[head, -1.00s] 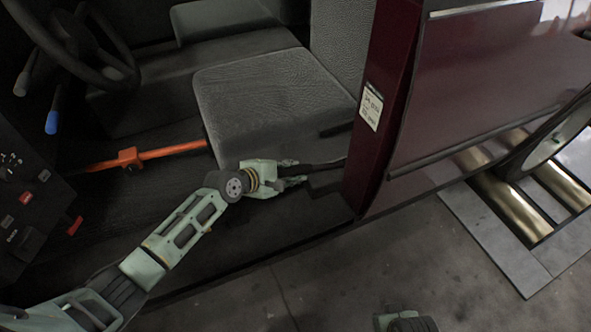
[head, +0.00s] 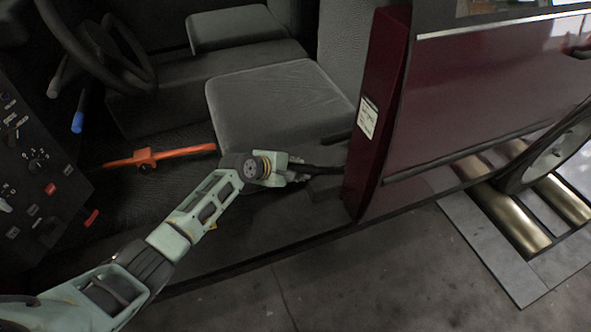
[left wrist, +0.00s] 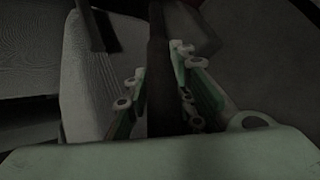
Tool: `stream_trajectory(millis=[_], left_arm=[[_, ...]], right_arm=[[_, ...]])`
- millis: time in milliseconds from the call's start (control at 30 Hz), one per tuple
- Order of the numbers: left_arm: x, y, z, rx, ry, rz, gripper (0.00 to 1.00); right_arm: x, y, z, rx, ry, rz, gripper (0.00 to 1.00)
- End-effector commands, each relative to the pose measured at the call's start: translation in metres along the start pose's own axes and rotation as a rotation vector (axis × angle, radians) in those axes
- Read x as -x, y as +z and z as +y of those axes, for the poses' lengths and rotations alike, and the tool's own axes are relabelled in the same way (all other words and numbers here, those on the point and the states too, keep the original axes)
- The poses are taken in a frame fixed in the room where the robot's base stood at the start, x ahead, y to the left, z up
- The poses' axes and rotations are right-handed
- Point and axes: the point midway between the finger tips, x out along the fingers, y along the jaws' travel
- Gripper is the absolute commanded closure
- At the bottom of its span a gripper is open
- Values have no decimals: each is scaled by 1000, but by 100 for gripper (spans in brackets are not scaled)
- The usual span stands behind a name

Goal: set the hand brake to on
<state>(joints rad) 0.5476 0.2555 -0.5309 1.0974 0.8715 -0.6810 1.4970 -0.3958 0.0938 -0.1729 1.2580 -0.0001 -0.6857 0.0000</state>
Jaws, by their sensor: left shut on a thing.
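The hand brake is a dark lever (head: 326,170) low beside the driver's seat, close to the door pillar. My left gripper (head: 303,175) reaches in over the sill from the left and is shut on the lever. In the left wrist view the dark bar (left wrist: 158,85) runs between the two green fingers (left wrist: 160,95), which lie close on either side of it. The lever's base is dark and hard to make out. My right gripper is not in view.
The grey seat (head: 275,105) is just behind my gripper. An orange bar (head: 180,152) lies left of the seat. A control panel (head: 30,170) stands at the left, and the maroon door (head: 480,90) at the right. Metal rollers (head: 510,220) lie below the wheel.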

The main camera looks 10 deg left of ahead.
Motion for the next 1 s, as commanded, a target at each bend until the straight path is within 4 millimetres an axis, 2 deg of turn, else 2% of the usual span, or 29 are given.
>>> stream_trajectory(millis=[33,67,100,267,667,867,1000], left_arm=[[3,1,12,-4,23,-1,100],[3,1,12,-4,23,-1,100],[3,1,12,-4,23,-1,76],[2,1,11,-4,20,-2,62],[6,1,5,-3,10,-3,61],[31,1,4,-3,11,-2,61],[58,0,4,-5,13,-1,61]], right_arm=[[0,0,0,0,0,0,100],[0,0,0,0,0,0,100],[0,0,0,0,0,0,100],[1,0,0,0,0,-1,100],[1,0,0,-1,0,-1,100],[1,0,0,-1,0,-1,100],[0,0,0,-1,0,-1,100]])
